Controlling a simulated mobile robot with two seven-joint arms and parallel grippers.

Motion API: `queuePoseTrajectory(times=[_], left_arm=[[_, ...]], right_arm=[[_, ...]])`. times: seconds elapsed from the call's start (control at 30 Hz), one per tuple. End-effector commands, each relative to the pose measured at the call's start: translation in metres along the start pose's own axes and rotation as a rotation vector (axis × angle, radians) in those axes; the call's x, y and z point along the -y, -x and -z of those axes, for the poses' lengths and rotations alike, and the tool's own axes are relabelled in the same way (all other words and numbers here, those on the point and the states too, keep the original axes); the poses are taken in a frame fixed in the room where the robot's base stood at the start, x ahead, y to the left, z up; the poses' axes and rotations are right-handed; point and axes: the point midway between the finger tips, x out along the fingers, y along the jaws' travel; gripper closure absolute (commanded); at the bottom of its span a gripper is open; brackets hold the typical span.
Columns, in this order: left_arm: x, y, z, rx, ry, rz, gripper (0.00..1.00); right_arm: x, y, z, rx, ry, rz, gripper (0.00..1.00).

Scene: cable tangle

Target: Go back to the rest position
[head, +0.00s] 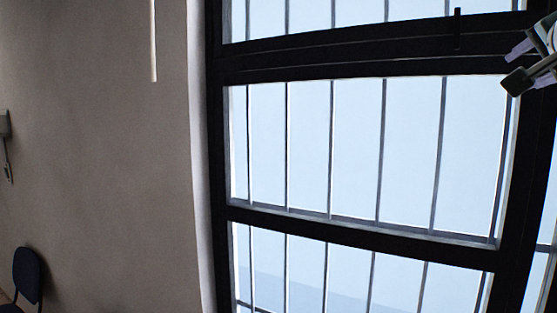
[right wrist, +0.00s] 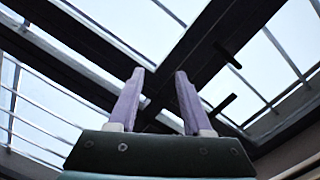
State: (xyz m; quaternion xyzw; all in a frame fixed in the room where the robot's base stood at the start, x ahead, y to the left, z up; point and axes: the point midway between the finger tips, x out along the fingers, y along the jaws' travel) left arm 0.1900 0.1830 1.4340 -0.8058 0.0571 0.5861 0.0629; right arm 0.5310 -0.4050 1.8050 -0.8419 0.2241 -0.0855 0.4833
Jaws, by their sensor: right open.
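My right gripper (right wrist: 157,85) shows in the right wrist view with its two purple fingers apart and nothing between them. It points up toward a dark window frame and bright panes. In the head view the gripper (head: 512,65) is at the upper right edge, partly cut off, in front of the window. My left gripper is in neither view. No cable and no table show in either view.
A large barred window (head: 355,150) with a dark frame fills the middle and right of the head view. A grey wall (head: 100,130) is on the left. A dark blue chair (head: 27,275) stands at the lower left. Nothing shows close around the right gripper.

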Motion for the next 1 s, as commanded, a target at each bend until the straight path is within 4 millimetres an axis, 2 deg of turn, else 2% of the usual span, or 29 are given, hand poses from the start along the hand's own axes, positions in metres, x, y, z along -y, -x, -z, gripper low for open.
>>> queuePoseTrajectory(times=[0.03,0.17,0.27,0.37,0.4,0.47,0.5,0.6,0.73,0.83,1.0], left_arm=[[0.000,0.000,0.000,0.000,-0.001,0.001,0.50],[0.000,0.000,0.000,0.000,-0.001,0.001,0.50],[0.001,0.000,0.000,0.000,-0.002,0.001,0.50],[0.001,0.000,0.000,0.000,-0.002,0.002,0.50],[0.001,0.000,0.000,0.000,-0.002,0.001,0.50],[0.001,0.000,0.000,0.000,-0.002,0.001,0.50],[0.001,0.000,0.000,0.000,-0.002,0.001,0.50],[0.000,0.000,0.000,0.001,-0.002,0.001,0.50],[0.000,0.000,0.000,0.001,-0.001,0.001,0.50],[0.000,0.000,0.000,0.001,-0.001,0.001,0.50],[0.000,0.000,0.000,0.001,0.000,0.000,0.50]], right_arm=[[-0.030,0.008,-0.025,0.049,0.122,-0.047,0.50],[-0.099,0.043,-0.089,0.220,0.428,-0.136,0.50],[-0.152,0.084,-0.136,0.385,0.651,-0.184,0.50],[-0.203,0.137,-0.177,0.577,0.858,-0.209,0.50],[-0.222,0.162,-0.191,0.660,0.934,-0.213,0.50],[-0.248,0.200,-0.209,0.788,1.035,-0.211,0.50],[-0.263,0.226,-0.218,0.870,1.094,-0.205,0.50],[-0.292,0.287,-0.233,1.064,1.209,-0.180,0.50],[-0.312,0.346,-0.240,1.247,1.291,-0.141,0.50],[-0.318,0.370,-0.241,1.321,1.319,-0.121,0.50],[-0.320,0.378,-0.242,1.349,1.329,-0.112,0.50]])
